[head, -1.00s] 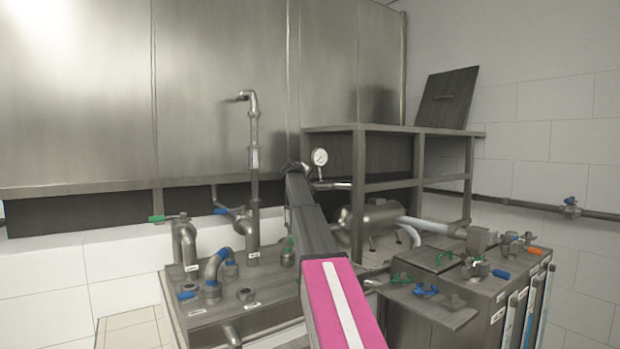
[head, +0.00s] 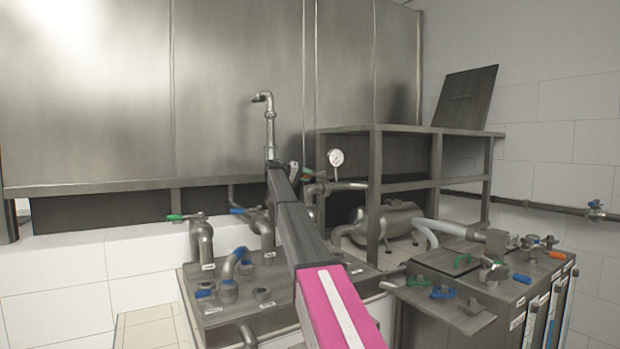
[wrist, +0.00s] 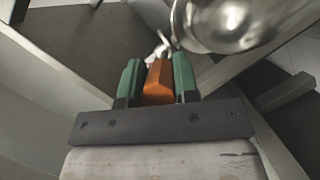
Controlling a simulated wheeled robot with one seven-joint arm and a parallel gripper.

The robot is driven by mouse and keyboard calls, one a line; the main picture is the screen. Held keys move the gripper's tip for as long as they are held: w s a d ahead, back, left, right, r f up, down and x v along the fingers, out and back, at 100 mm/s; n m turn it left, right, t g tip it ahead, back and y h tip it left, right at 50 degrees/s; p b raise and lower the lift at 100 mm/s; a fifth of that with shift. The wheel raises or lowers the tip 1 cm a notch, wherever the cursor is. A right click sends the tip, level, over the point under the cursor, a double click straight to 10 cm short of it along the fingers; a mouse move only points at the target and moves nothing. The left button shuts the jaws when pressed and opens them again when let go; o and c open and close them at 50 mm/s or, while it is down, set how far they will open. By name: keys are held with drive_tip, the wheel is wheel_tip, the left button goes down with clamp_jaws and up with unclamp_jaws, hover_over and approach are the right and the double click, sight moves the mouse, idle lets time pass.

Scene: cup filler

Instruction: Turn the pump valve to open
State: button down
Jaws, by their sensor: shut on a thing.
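In the wrist view, my gripper (wrist: 158,84) has its two green fingers on either side of an orange valve handle (wrist: 158,82) and is shut on it. The handle joins a small bright metal stem just beyond the fingertips. A shiny rounded metal pipe or fitting (wrist: 235,22) lies beside it at the upper right. In the head view, my arm reaches up and away to the pipework left of the pressure gauge (head: 335,158). The pump (head: 395,218) sits under the frame to the right.
A metal tank with pipes and blue-handled valves (head: 228,291) stands below my arm on the left. A metal box (head: 470,295) with green, blue and orange handles is at the lower right. The dark frame (head: 376,200) stands close to the right of my arm.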

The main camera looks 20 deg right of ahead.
drive_tip(key=shift+w+a+m+g, duration=0.15)
drive_tip(key=shift+w+m+g, duration=0.45)
drive_tip(key=shift+g, duration=0.2)
drive_tip(key=c, duration=0.9)
unclamp_jaws()
drive_tip(key=shift+o, duration=0.2)
drive_tip(key=v, duration=1)
drive_tip(key=shift+a, duration=0.35)
drive_tip(key=shift+w, duration=0.1)
